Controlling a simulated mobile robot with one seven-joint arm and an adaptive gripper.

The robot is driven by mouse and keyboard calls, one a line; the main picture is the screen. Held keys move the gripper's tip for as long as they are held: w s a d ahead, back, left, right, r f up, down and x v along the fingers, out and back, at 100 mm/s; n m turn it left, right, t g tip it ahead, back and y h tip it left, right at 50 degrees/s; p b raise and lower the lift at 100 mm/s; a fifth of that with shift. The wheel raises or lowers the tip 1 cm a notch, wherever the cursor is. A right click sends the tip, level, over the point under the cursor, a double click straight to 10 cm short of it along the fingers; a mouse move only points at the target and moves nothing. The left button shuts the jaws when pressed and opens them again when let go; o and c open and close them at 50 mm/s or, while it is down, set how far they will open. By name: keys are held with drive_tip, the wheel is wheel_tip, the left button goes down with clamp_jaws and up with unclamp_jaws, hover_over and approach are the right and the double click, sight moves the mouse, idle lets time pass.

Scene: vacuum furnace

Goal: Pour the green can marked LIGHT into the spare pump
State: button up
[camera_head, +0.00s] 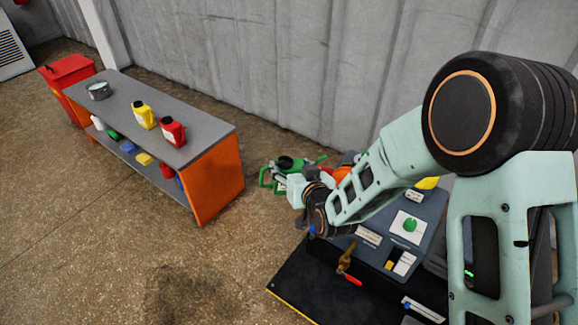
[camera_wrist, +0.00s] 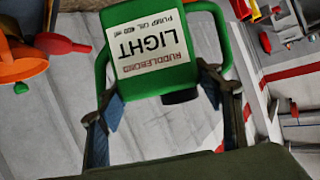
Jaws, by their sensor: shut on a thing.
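The green can marked LIGHT (camera_wrist: 155,45) fills the top of the wrist view, its white label upside down there. A dark round part (camera_wrist: 180,97) shows at its edge. My gripper (camera_wrist: 158,82) has one finger on each side of the can and is shut on it. In the head view the green can (camera_head: 268,177) is held off the left end of the blue-grey unit, partly hidden by my gripper (camera_head: 290,180). An orange rounded part (camera_head: 342,174) shows just behind my wrist. I cannot tell whether it belongs to the spare pump.
A grey-topped bench (camera_head: 190,115) at left carries a yellow can (camera_head: 143,115), a red can (camera_head: 173,131) and a round pan (camera_head: 98,91). A red bin (camera_head: 70,70) stands behind it. A brass tap with a red handle (camera_head: 347,262) projects above the black mat (camera_head: 300,283).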

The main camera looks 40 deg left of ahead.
drive_tip(key=shift+m, duration=0.4)
drive_tip(key=shift+w+d+f, duration=0.25)
drive_tip(key=shift+w+d, duration=0.2)
drive_tip(key=shift+w, duration=0.25)
drive_tip(key=shift+w+d+f, duration=0.3)
drive_tip(key=shift+w+d, duration=0.2)
drive_tip(key=shift+w, duration=0.25)
drive_tip(key=shift+w+d+f, duration=0.25)
drive_tip(key=shift+w+d, duration=0.2)
drive_tip(key=shift+w, duration=0.25)
drive_tip(key=shift+r+g, duration=0.3)
drive_tip(key=shift+r+m+g+y, duration=0.4)
drive_tip(key=shift+r+m+y, duration=0.1)
drive_tip(key=shift+r+m, duration=0.3)
drive_tip(key=shift+w+d+r+m+g+y+p, duration=0.1)
drive_tip(key=shift+w+r+m+g+y+p, duration=0.1)
drive_tip(key=shift+r+m+p, duration=0.5)
drive_tip(key=shift+w+d+r+m+g+y+p, duration=0.1)
drive_tip(key=shift+w+d+r+m+y+p, duration=0.15)
drive_tip(key=shift+p, duration=0.75)
drive_tip(key=shift+w+r+m+g+y+p, duration=0.15)
drive_tip(key=shift+r+m+p, duration=0.2)
drive_tip(key=shift+r+p, duration=0.35)
drive_tip(key=shift+d+p, duration=0.1)
drive_tip(key=shift+p, duration=0.25)
drive_tip(key=shift+w+d+r+m+y, duration=0.1)
drive_tip(key=shift+w+r+m+y, duration=0.05)
drive_tip(key=shift+r+m+y, duration=0.2)
